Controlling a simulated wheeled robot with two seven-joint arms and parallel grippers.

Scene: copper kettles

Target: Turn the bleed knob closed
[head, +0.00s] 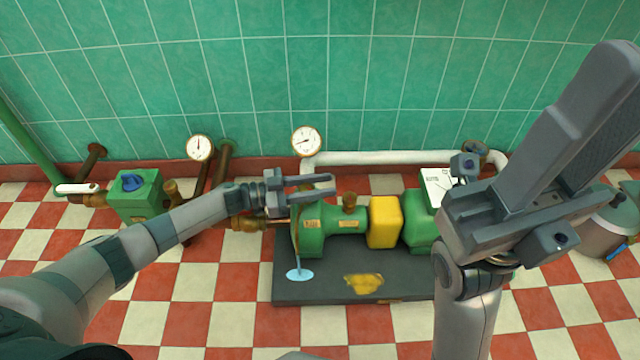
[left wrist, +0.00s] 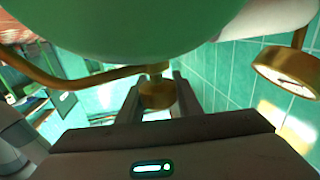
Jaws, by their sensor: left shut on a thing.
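The bleed knob (left wrist: 158,95) is a small round brass knob on a short stem against the rounded green pump body (left wrist: 130,30). In the left wrist view it sits between my two fingers, and my left gripper (left wrist: 158,98) is shut on it. In the head view my left gripper (head: 326,185) reaches across the upper front of the green pump (head: 310,240), and its fingers hide the knob. A thin stream of water (head: 298,250) falls from the pump to a pale blue puddle (head: 299,275). My right gripper (head: 605,95) is raised close to the camera; its opening is unclear.
The pump stands on a dark base (head: 320,292) with a yellow coupling guard (head: 384,222) and a yellow cloth (head: 364,283). A gauge (head: 306,140) and a white pipe (head: 390,158) are behind. A green box (head: 136,200) is left; a metal pot (head: 612,222) is right.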

